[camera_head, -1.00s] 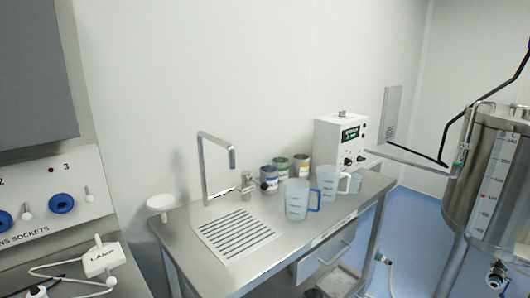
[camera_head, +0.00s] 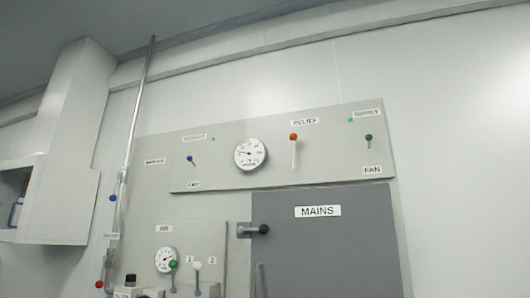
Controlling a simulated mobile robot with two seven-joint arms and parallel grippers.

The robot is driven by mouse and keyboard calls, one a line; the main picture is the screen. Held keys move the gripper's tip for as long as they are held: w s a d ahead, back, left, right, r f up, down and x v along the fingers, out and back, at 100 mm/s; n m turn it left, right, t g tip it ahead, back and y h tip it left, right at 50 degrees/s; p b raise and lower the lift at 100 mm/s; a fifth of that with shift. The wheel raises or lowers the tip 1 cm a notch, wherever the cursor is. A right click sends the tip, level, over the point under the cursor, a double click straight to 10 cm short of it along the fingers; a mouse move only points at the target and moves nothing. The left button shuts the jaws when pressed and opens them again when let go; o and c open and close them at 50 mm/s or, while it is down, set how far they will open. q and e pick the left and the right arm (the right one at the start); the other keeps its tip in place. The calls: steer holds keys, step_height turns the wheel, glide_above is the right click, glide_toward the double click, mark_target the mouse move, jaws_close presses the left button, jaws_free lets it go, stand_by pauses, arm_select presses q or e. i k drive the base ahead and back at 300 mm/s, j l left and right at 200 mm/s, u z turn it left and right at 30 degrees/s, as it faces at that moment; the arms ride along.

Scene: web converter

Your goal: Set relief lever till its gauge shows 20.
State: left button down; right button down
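The relief lever (camera_head: 294,150), with an orange-red knob on top of a pale upright stem, is on the grey upper panel under a RELIEF label (camera_head: 305,121). The knob points up. A round white gauge (camera_head: 250,154) is on the same panel, left of the lever. Its needle points to the left and slightly up; its numbers are too small to read. Neither of my grippers is in view.
A blue-knobbed lever (camera_head: 191,160) and a green-knobbed FAN lever (camera_head: 368,140) flank these on the panel. Below are the grey MAINS door (camera_head: 325,245) with a black-knobbed handle, and an AIR panel with a second gauge (camera_head: 166,260) and levers. A vertical pipe (camera_head: 127,165) runs at left.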

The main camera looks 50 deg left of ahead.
mark_target(293, 137)
steer(key=u, duration=1.3)
